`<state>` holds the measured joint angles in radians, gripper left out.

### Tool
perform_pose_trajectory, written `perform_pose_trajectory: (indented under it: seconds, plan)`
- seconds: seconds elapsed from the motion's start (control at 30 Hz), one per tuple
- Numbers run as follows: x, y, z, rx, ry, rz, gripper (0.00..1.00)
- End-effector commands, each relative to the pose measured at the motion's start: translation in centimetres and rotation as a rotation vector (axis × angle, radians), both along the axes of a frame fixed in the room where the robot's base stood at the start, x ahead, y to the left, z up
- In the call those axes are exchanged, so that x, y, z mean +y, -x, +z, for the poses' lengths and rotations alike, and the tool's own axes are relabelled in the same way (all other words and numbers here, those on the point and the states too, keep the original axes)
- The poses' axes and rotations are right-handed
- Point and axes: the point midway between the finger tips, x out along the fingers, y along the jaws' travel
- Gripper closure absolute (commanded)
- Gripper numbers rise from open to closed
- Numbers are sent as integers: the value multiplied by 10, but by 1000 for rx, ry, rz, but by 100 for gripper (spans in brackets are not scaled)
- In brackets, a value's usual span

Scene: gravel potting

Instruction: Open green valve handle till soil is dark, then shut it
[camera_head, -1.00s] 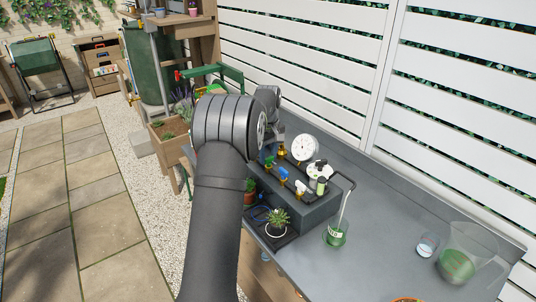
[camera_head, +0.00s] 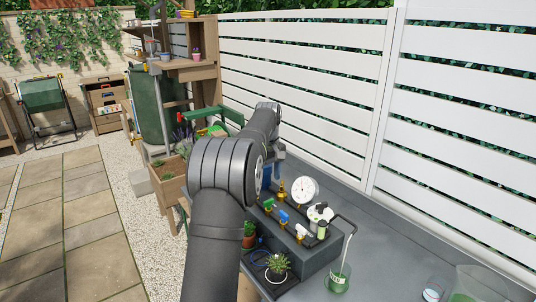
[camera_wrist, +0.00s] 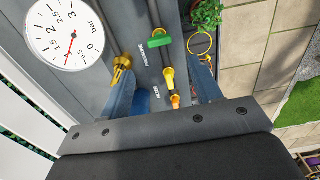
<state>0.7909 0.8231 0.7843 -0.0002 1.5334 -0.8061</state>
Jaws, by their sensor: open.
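The green valve handle (camera_head: 268,203) is on the grey block on the bench, at the far end of a row with a blue and a white handle. In the wrist view the green handle (camera_wrist: 159,41) lies crosswise on a dark pipe, ahead of my fingertips. My gripper (camera_wrist: 163,88) is open, its two blue fingers apart and empty, with the pipe and a yellow fitting showing between them. In the head view my arm largely hides the gripper.
A white dial gauge (camera_head: 304,190) stands behind the handles; in the wrist view the gauge (camera_wrist: 66,34) is close to the left finger. A yellow ring (camera_wrist: 199,43) is near the right finger. A wire-handled green container (camera_head: 338,280) stands right of the block. White slatted fence (camera_head: 310,80) runs behind.

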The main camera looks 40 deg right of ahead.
Motion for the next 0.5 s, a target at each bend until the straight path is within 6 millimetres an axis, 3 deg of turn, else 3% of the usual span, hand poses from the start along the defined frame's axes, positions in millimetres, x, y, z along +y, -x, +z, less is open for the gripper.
perform_pose_trajectory:
  seconds: [0.23, 0.5]
  plan:
    - [-1, -1, 58, -2, 3, 0, 42]
    - [0, 0, 88, -1, 1, 0, 42]
